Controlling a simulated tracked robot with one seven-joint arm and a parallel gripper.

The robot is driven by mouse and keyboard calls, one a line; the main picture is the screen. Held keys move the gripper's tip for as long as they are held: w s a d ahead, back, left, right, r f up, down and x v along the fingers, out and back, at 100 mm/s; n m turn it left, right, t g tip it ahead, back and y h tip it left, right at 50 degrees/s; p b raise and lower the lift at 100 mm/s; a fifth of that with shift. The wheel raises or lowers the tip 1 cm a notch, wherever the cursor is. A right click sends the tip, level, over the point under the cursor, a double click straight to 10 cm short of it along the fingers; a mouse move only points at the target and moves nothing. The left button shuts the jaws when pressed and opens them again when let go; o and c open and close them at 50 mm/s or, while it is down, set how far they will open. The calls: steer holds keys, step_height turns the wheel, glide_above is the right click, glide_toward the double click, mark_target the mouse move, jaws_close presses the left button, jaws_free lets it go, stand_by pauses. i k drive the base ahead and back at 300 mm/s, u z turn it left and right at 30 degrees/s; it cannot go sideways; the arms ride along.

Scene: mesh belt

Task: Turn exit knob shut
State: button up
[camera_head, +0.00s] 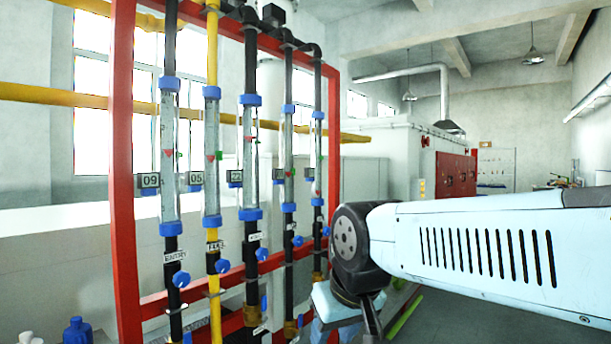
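Several vertical flow tubes stand in a red frame (122,170), each with blue collars and a blue knob low on its pipe. The leftmost knob (181,279) sits beside a label that seems to read "ENTRY". The knob on the yellow pipe (222,266) has a label I cannot read surely. The middle pipe's knob (262,254) and the two knobs farther right (298,241) (326,231) are smaller in view. No label clearly reads "exit", so I cannot tell which knob it is. My arm reaches in from the right, and its lower end is before the frame's right side.
Yellow pipes (55,95) run across behind the frame. Blue bottles (77,331) stand at lower left. A large white machine with a red panel (455,174) stands farther back. Grey floor (440,315) shows below my arm.

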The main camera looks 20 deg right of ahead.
mark_target(326, 232)
steer(key=k, duration=1.25)
steer(key=z, duration=0.3)
steer(key=i, duration=0.65)
steer(key=z, duration=0.6)
steer(key=i, duration=1.3)
steer(key=u, duration=0.15)
